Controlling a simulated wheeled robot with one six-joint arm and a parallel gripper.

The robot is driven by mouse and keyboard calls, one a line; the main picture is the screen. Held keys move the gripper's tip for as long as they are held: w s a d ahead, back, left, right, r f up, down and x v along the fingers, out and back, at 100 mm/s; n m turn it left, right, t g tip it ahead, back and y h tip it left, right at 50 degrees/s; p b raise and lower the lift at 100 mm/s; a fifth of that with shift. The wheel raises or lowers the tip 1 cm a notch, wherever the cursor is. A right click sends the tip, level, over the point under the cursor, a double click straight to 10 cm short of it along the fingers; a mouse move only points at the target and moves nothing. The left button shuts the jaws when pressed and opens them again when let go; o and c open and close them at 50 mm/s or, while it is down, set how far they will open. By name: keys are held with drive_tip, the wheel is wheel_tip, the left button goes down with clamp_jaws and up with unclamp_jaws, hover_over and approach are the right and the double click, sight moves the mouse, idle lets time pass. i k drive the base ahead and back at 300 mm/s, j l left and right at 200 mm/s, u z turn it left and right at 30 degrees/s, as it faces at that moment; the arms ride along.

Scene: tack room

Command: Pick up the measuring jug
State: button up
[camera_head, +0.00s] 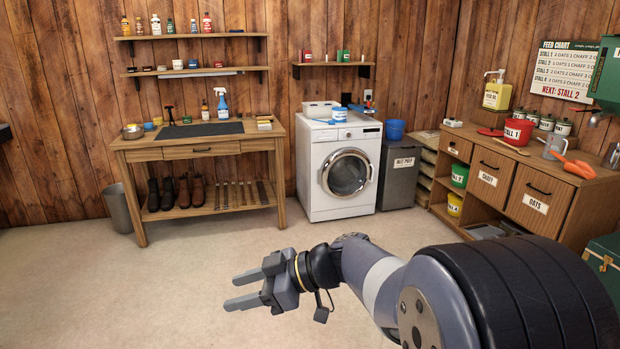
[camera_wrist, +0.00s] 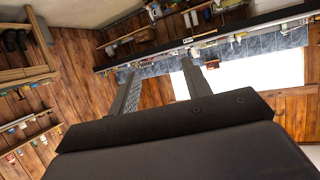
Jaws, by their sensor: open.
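A grey jug-like vessel (camera_head: 554,146), which looks like the measuring jug, stands upright on top of the wooden feed cabinet (camera_head: 530,160) at the right of the head view. Its markings are too small to read. My gripper (camera_head: 232,291) is open and empty over the bare floor, far to the left of the jug and pointing left. In the wrist view my gripper's two fingers (camera_wrist: 158,72) are apart with nothing between them. I cannot make out the jug in the wrist view.
A green dispenser (camera_head: 608,75) overhangs the cabinet's right end. A washing machine (camera_head: 330,205) and workbench (camera_head: 195,150) line the back wall. The middle floor is clear.

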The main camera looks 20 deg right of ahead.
sight(555, 141)
drive_tip(key=i+l+z, duration=1.2)
drive_tip(key=i+j+z, duration=0.1)
drive_tip(key=i+z, duration=0.3)
drive_tip(key=i, duration=0.2)
drive_tip(key=i+z, duration=0.15)
drive_tip(key=i, duration=0.55)
drive_tip(key=i+z, duration=0.2)
drive_tip(key=i, duration=0.5)
drive_tip(key=i+j+z, duration=0.15)
drive_tip(key=i, duration=0.5)
drive_tip(key=i+z, duration=0.35)
drive_tip(key=i, duration=0.25)
drive_tip(key=i+j+z, duration=0.15)
drive_tip(key=i+z, duration=0.2)
drive_tip(key=i, duration=0.25)
